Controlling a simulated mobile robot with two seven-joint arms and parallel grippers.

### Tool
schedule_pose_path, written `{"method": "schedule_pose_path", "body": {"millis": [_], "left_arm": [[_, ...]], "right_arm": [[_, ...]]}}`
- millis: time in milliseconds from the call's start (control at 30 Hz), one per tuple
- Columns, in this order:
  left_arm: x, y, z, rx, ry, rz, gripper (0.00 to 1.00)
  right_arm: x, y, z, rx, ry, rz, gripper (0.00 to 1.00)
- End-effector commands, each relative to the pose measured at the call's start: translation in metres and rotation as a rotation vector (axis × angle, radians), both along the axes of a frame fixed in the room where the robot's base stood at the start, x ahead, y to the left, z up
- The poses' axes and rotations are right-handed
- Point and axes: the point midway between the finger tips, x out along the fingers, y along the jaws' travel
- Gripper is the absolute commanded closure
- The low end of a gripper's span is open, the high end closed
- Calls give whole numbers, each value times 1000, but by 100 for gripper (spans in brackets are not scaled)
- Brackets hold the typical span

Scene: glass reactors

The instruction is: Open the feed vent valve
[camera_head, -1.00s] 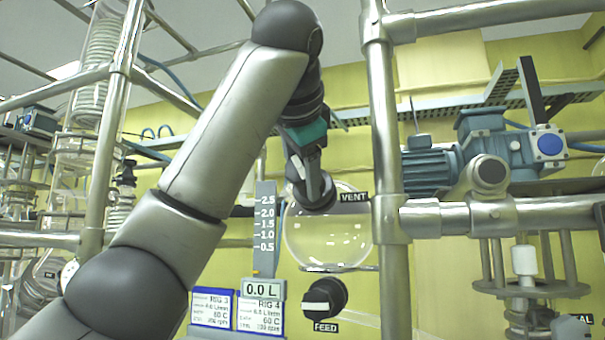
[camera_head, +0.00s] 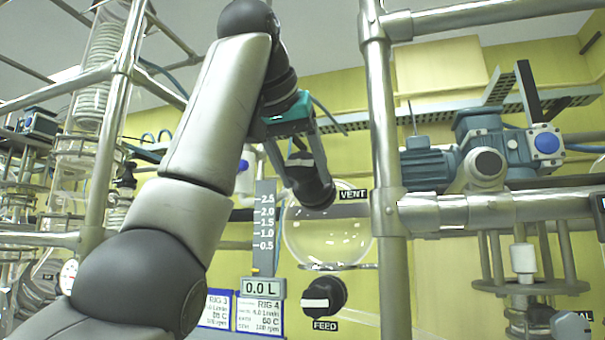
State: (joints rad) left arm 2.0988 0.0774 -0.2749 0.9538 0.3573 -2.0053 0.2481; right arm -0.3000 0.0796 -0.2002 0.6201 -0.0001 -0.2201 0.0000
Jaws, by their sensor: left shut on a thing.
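The feed vent valve is a black round knob (camera_head: 313,193) beside the VENT label (camera_head: 353,195), at the upper front of the round glass feed vessel (camera_head: 325,238). My left gripper (camera_head: 305,170) comes down from the upper left, with a teal band on its body. Its two fingers are shut on the vent knob, one on each side. The fingers hide part of the knob's face, so I cannot tell its pointer angle. The FEED knob (camera_head: 322,297), black with a white bar lying nearly level, is below the vessel. My right gripper is not in view.
A steel post (camera_head: 385,150) stands close to the right of the vessel. A level scale (camera_head: 265,225) and a 0.0 L display (camera_head: 263,289) are on its left, above rig cards (camera_head: 258,315). A blue motor (camera_head: 428,165) is mounted at the right.

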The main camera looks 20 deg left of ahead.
Motion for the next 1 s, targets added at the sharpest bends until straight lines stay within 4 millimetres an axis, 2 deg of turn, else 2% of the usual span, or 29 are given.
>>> {"method": "schedule_pose_path", "body": {"millis": [1000], "left_arm": [[0, -2, -2, -927, 36, 269, 94]], "right_arm": [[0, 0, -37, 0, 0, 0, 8]]}}
